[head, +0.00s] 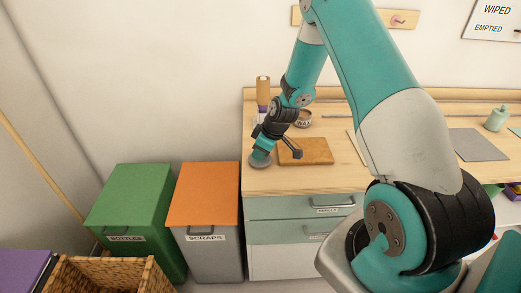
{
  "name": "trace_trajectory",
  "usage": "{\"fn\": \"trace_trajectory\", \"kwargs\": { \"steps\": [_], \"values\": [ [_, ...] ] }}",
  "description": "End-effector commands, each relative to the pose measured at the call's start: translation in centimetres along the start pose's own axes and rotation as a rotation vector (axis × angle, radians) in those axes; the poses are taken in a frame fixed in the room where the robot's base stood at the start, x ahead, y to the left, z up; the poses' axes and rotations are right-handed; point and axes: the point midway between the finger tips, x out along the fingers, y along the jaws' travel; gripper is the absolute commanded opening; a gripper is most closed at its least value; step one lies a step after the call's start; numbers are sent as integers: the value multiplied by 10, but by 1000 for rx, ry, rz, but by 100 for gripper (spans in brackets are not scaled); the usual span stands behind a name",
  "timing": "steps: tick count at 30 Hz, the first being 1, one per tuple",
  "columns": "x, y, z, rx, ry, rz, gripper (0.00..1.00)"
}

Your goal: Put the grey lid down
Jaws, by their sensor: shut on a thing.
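The grey lid (260,161) is a small round disc at the left front corner of the wooden worktop (285,181). My gripper (262,151) points down just above it and is shut on it. The lid lies roughly flat under the fingers, near the worktop's left edge. I cannot tell whether it touches the wood or hangs a little above it. My gripper hides part of its top.
A brown board (312,151) lies just right of my gripper. A labelled round tin (303,118) and a tall brown-topped container (263,88) stand behind. Green (130,205) and orange-lidded (203,195) bins stand left of the worktop. A grey sheet (478,145) lies farther right.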

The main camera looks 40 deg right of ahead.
Motion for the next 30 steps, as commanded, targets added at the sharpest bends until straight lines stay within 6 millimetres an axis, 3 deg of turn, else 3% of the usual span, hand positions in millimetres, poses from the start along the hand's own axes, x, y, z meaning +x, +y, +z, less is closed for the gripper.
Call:
{"fn": "trace_trajectory", "kwargs": {
  "steps": [9, 10, 13, 24, 30],
  "values": [
    [4, 0, 2, 0, 0, 1, 0],
    [3, 0, 1, 0, 0, 1, 26],
    [2, 0, 1, 0, 0, 1, 47],
    [-4, 1, -1, 0, 1, 3, 47],
    [-40, 2, 0, 0, 3, 6, 47]
  ]
}}
